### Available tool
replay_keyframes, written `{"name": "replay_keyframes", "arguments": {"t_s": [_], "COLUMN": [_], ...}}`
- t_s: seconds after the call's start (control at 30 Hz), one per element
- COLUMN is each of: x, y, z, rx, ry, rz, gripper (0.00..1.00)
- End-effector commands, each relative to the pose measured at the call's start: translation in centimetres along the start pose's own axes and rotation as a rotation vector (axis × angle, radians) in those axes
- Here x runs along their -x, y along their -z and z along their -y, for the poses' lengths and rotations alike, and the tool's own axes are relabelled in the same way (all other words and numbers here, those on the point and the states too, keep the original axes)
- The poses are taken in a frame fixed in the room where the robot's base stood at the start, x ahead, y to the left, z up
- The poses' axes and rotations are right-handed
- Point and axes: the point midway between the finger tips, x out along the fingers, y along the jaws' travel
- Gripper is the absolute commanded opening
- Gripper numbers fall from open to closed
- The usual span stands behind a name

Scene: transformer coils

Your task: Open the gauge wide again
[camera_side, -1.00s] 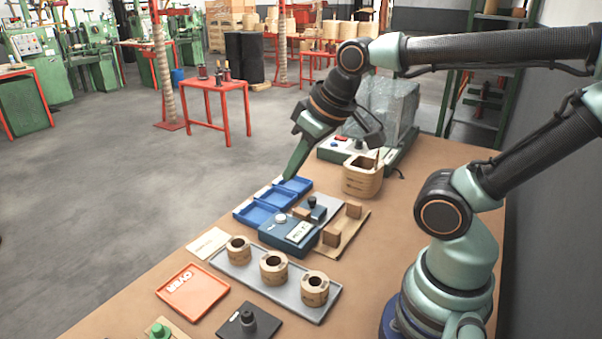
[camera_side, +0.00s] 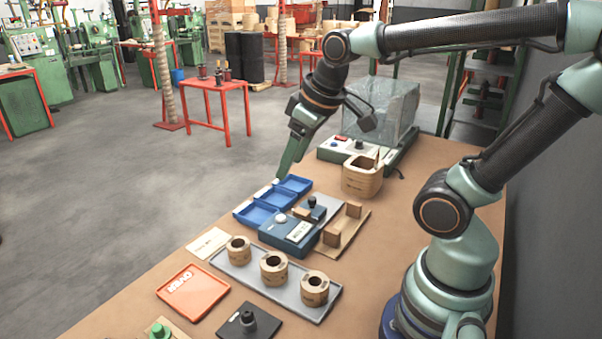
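The gauge is a blue box (camera_side: 283,238) with a pale display and a round white button.
A grey tray (camera_side: 228,262) holds three wooden coils. A red "OVER" tray (camera_side: 205,296) and a dark plate with a knob (camera_side: 245,322) lie in front.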

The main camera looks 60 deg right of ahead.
Motion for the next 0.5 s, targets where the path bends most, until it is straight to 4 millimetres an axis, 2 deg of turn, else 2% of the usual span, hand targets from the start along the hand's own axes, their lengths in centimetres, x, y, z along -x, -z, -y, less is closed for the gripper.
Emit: {"name": "replay_keyframes", "arguments": {"t_s": [0.3, 0.5], "x": [-3.7, -7.0], "y": [2.3, 2.0], "z": [-8.0, -13.4], "rx": [0.304, 0.489], "ry": [0.024, 0.105], "rz": [0.210, 0.314], "gripper": [0.62, 0.62]}}
